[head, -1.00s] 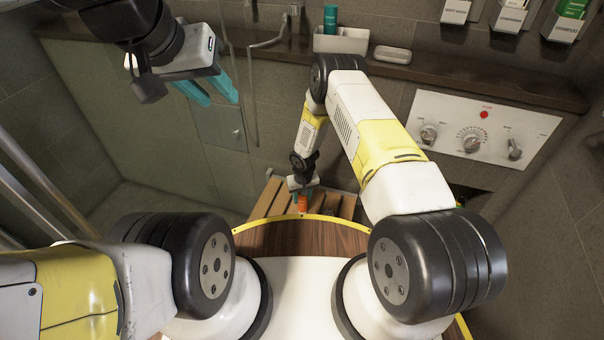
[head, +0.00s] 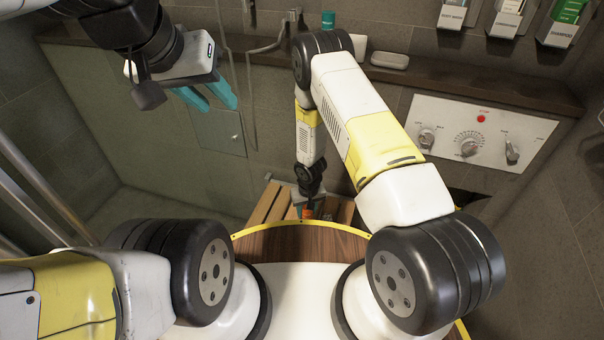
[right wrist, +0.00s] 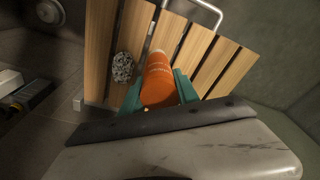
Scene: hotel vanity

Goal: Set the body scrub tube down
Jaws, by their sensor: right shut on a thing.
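The orange body scrub tube (right wrist: 158,78) is between the teal fingers of my right gripper (right wrist: 158,92) in the right wrist view. The gripper is shut on it. A slatted wooden bench (right wrist: 190,45) lies beneath the tube; whether they touch I cannot tell. In the head view only a small orange part of the tube (head: 308,213) shows below my right gripper (head: 308,204), in front of the wooden slats (head: 268,203). My left gripper (head: 222,104) hangs in the air at upper left, its teal fingers apart and empty.
A grey speckled, rounded object (right wrist: 123,67) lies on the slats beside the tube. A metal rail (right wrist: 200,8) is at the bench's far edge. A ledge (head: 450,85) with a soap dish (head: 389,57) runs along the wall above a control panel (head: 480,132).

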